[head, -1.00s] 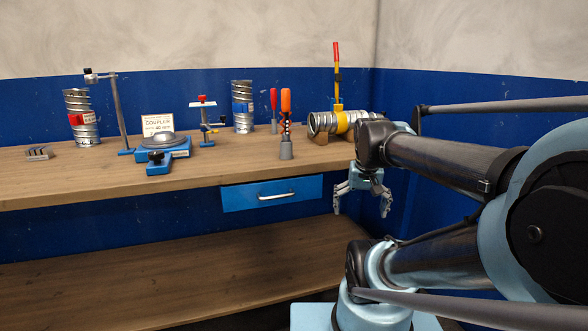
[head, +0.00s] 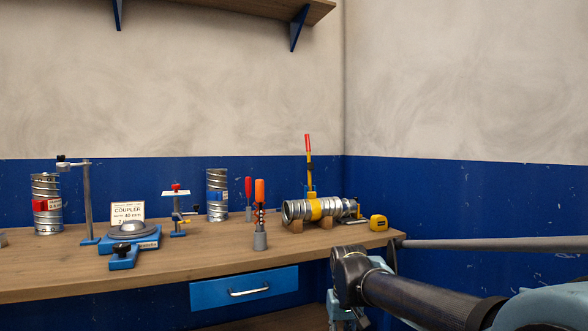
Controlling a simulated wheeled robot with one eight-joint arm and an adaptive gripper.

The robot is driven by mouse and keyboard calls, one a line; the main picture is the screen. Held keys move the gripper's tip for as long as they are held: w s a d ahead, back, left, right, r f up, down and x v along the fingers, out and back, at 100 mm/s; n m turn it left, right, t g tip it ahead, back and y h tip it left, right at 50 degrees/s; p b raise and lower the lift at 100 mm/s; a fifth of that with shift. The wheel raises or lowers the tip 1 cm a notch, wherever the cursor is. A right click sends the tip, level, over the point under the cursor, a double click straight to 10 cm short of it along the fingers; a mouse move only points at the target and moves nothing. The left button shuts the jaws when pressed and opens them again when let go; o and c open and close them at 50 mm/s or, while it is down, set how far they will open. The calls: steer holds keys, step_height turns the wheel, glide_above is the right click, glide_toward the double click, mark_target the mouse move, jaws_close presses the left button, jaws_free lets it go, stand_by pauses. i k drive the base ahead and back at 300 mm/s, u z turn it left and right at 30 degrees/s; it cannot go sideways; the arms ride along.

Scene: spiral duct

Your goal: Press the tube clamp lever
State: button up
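A spiral metal tube (head: 296,210) lies on its side on wooden supports at the right of the bench. My gripper (head: 347,314) shows only in part at the bottom edge, below the bench top and apart from the lever. Its fingertips are out of frame, so its opening is hidden.
A red-handled tool (head: 248,198) and an orange-handled tool (head: 260,210) stand left of the tube. A yellow tape measure (head: 378,223) sits at the right end. An upright duct (head: 217,195) and a blue-based fixture (head: 131,239) stand farther left. The bench (head: 190,266) front is clear.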

mark_target(310, 164)
steer(key=z, duration=1.3)
steer(key=i, duration=0.4)
steer(key=u, duration=2.35)
